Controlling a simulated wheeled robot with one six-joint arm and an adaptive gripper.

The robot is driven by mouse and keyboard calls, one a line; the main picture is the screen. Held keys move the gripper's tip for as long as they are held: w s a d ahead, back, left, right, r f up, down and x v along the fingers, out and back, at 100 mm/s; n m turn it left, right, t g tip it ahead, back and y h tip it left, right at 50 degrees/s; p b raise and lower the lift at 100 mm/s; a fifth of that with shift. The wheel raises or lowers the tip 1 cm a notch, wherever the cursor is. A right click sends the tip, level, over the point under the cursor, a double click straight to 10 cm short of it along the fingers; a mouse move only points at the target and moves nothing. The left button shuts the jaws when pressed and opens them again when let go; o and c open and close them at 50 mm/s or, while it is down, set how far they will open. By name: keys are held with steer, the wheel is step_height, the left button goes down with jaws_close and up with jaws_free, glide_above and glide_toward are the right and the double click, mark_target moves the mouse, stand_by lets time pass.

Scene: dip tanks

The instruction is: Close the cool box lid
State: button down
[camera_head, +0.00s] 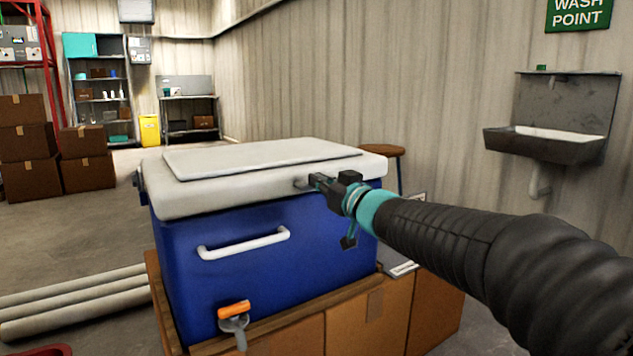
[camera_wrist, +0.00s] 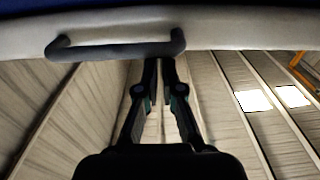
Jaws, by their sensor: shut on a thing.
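The cool box (camera_head: 270,265) is blue, with a white side handle and an orange-handled tap on its front. Its white lid (camera_head: 262,158) lies level across the top, and I see no gap beneath it in the head view. My gripper (camera_head: 312,182) is at the lid's front edge, right of its middle. There it is shut on the lid handle, a small grey bar. In the wrist view the handle (camera_wrist: 115,50) runs along the pale lid edge (camera_wrist: 230,28), and my closed fingertips (camera_wrist: 160,62) meet it near its right end.
The cool box stands on a wooden crate or cardboard boxes (camera_head: 365,320). A round stool (camera_head: 383,150) is close behind it. A wall sink (camera_head: 550,143) is at the right. White pipes (camera_head: 75,300) lie on the floor at the left, and stacked cartons (camera_head: 28,150) stand further back.

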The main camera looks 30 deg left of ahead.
steer(key=f, duration=0.2)
steer(key=shift+w+f+h, duration=0.25)
steer(key=shift+f+h, duration=0.15)
step_height(320, 180, up, 6)
steer(key=p, duration=0.5)
steer(key=s+d+f+b, duration=0.1)
steer(key=s+d+f, duration=0.3)
steer(key=d, duration=0.4)
steer(key=shift+s+f+y, duration=0.2)
steer(key=shift+s+y, duration=0.2)
steer(key=shift+s, duration=0.25)
